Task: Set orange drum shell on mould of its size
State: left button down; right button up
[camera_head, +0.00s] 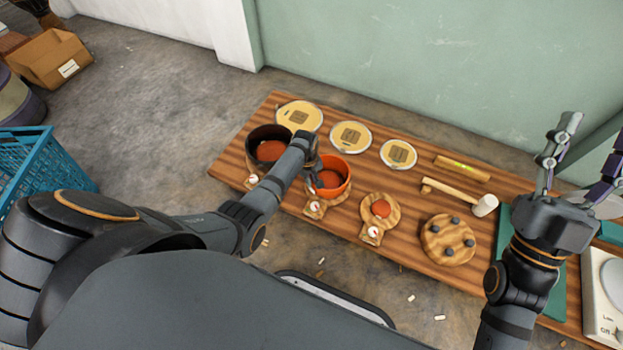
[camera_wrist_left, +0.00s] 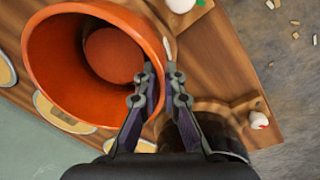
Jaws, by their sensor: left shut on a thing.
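The orange drum shell (camera_head: 343,166) is open-topped, over the middle mould board (camera_head: 316,210). My left gripper (camera_head: 314,179) is shut on its left wall; the wrist view shows the fingers (camera_wrist_left: 162,80) on either side of the wall of the orange shell (camera_wrist_left: 70,95). A red mould disc (camera_wrist_left: 112,54) shows inside the shell. I cannot tell whether the shell rests fully on the board. A dark shell (camera_head: 257,137) stands on the left, largest mould, with a red disc inside. The smallest mould (camera_head: 381,210) is bare. My right gripper (camera_head: 590,130) is open and empty.
Three round drum heads (camera_head: 351,136) lie along the back of the wooden table (camera_head: 295,201). A mallet (camera_head: 484,205), a small bar (camera_head: 462,167) and a pegged round board (camera_head: 447,240) lie to the right. A blue crate (camera_head: 40,165) stands at the left.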

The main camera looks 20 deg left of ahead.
pick_arm(q)
jog(key=c, duration=1.4)
grip_release()
jog(key=shift+r, duration=0.1)
notch_tip(320, 180, up, 12)
jog(key=shift+s+a, duration=0.35)
